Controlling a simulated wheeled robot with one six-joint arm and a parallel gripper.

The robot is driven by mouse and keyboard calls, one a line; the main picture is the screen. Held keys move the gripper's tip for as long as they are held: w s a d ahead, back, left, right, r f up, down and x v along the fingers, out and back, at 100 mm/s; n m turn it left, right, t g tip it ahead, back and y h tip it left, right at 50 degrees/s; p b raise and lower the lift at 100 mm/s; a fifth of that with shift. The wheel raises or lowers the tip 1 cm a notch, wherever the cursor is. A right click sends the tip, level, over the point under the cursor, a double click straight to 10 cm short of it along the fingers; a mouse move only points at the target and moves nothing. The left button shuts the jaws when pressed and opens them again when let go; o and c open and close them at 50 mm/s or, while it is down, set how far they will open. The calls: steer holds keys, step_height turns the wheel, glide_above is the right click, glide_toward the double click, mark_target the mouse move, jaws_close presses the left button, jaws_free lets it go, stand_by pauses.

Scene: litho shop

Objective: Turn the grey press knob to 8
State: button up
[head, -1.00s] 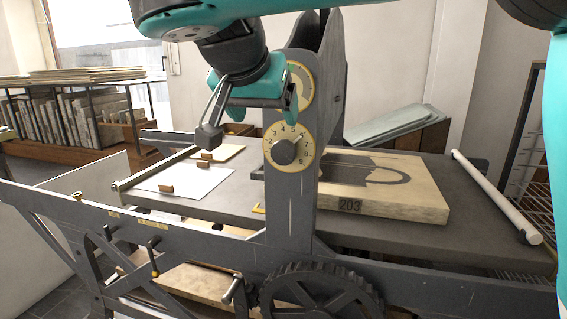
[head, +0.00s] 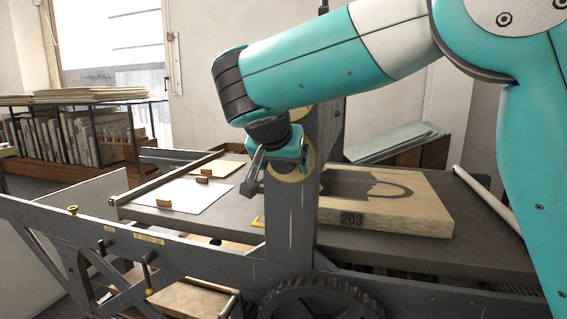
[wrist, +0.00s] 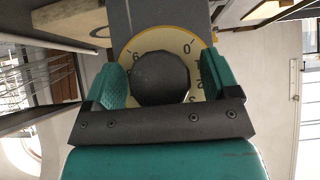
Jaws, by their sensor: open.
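The grey knob (wrist: 161,78) shows in the wrist view as a dark round cap on a cream dial with a yellow rim (wrist: 160,33). Some dial figures show around it, with a 9 at upper left and a 0 at upper right. My gripper (wrist: 162,66) is open, with one teal finger on each side of the knob. I cannot tell whether the fingers touch it. The knob's pointer mark is not visible now. In the head view my gripper (head: 290,148) is in front of the dial and hides the knob and most figures.
The dial is on the press's grey upright (head: 291,220). A litho stone (head: 420,205) marked 203 lies on the press bed to the right. White paper (head: 195,195) lies to the left. A second dial above is mostly hidden by my arm.

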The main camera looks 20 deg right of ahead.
steer(key=c, duration=0.9)
steer(key=shift+f+b, duration=0.2)
steer(key=shift+b, duration=0.45)
steer(key=b, duration=0.2)
steer(key=m+t+y+b, duration=0.1)
steer(key=b, duration=0.1)
steer(key=shift+f, duration=0.25)
steer(key=m+t+y+b, duration=0.1)
steer(key=t+y+b, duration=0.1)
steer(key=b, duration=0.6)
steer(key=shift+d+f, duration=0.1)
steer(key=shift+f, duration=0.05)
steer(key=m+t+y+b, duration=0.2)
steer(key=b, duration=0.5)
steer(key=shift+r+b, duration=0.2)
steer(key=shift+b, duration=0.15)
steer(key=b, duration=0.1)
steer(key=m+t+y+b, duration=0.1)
steer(key=b, duration=0.1)
steer(key=shift+r, duration=0.25)
steer(key=shift+r+t, duration=0.15)
steer(key=shift+t, duration=0.15)
